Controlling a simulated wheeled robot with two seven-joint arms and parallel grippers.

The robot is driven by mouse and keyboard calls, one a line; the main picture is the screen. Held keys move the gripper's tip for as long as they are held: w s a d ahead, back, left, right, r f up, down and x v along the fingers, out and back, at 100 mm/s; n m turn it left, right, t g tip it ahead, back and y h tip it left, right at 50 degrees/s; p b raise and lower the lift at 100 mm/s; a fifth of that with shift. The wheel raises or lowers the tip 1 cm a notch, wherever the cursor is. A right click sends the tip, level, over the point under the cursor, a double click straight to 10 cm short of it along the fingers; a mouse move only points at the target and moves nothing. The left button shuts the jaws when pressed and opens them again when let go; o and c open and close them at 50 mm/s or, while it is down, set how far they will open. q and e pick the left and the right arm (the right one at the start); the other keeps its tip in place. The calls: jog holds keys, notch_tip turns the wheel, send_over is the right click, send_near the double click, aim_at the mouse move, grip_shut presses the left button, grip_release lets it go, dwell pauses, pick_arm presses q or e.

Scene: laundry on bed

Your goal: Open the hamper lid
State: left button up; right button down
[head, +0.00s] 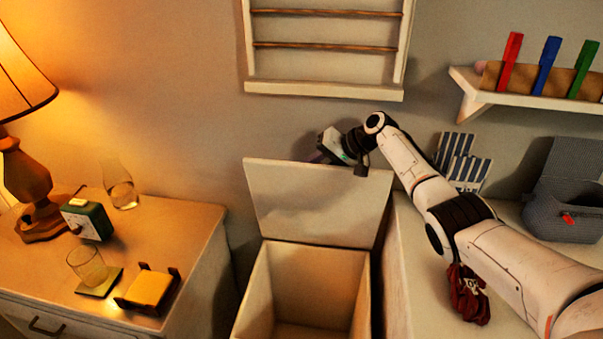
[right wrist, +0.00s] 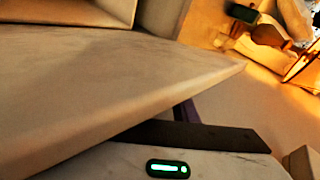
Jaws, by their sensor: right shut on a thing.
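The hamper (head: 315,290) stands between the nightstand and the bed, and its inside shows empty from above. Its lid (head: 318,205) is raised, standing nearly upright at the back of the opening. My right gripper (head: 320,158) is at the lid's top edge, shut on the lid, with its fingertips partly hidden behind that edge. In the right wrist view the lid (right wrist: 90,95) fills the left and middle, close against the dark finger. My left gripper is not in view.
The nightstand (head: 190,225) on the left holds a lamp (head: 28,180), a clock (head: 88,220), a carafe (head: 122,190), a glass (head: 88,265) and a yellow block in a holder (head: 150,288). A red glove (head: 468,293) and a grey basket (head: 565,205) lie to the right. A wall shelf (head: 530,95) is above.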

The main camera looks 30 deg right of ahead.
jog(key=shift+s+a+f, duration=0.1)
jog(key=c, duration=1.5)
grip_release()
jog(key=shift+o, duration=0.2)
jog(key=v, duration=1)
